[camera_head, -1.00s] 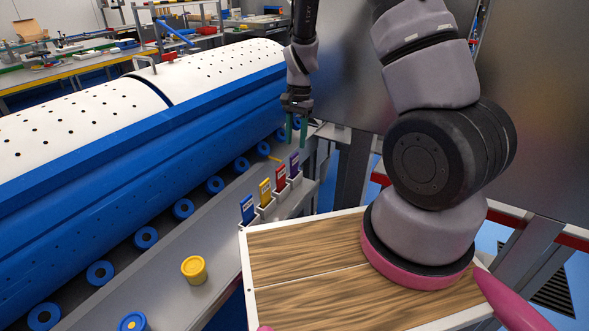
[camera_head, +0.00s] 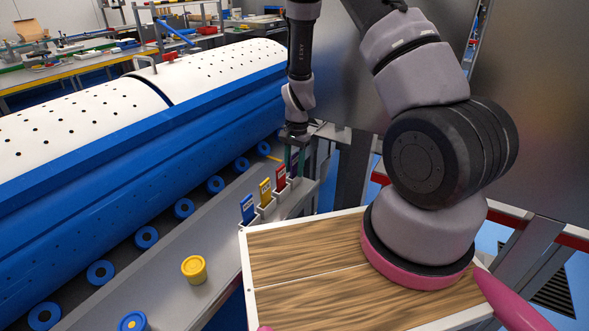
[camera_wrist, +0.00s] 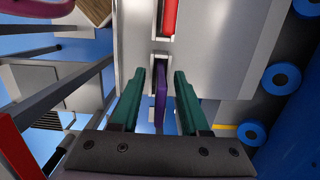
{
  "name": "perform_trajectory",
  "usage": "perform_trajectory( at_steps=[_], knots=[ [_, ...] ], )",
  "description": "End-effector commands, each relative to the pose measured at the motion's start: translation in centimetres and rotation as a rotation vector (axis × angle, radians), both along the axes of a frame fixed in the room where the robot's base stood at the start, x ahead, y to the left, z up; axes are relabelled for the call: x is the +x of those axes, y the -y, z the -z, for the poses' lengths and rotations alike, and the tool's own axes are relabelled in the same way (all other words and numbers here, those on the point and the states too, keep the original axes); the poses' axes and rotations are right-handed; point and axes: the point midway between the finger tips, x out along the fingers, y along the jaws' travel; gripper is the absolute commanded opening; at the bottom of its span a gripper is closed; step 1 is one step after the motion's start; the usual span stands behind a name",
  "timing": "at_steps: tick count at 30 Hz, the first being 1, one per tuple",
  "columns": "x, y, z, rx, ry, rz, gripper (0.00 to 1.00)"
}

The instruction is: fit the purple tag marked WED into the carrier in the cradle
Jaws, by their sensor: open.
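The purple tag (camera_wrist: 160,95) stands upright in its white holder at the far end of a row of tags. In the wrist view it is seen edge-on between my two green fingers. My gripper (camera_wrist: 157,88) is open around it, with a gap on each side. In the head view my gripper (camera_head: 295,163) is low over the far end of the row and mostly hides the purple tag. The WED mark cannot be read. I cannot make out the cradle or its carrier in these views.
Red (camera_head: 281,176), yellow (camera_head: 265,191) and blue (camera_head: 247,208) tags stand nearer in the row. A yellow round tub (camera_head: 194,269) sits on the grey ledge (camera_head: 170,295). A large blue and white drum (camera_head: 150,150) lies to the left, above blue rollers.

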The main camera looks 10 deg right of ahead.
Motion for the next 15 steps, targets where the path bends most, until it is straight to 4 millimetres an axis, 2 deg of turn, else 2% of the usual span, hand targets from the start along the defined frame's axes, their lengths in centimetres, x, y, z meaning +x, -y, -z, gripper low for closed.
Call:
perform_trajectory(
  at_steps=[1,4,5,15],
  knots=[
    [0.00,0.00,-0.02,0.000,0.000,0.000,0.45],
    [0.00,0.00,-0.03,0.000,0.000,0.000,0.07],
    [0.01,0.01,-0.03,0.000,0.000,0.000,0.00],
    [0.03,0.00,-0.15,0.000,0.000,0.000,0.00]
  ],
)
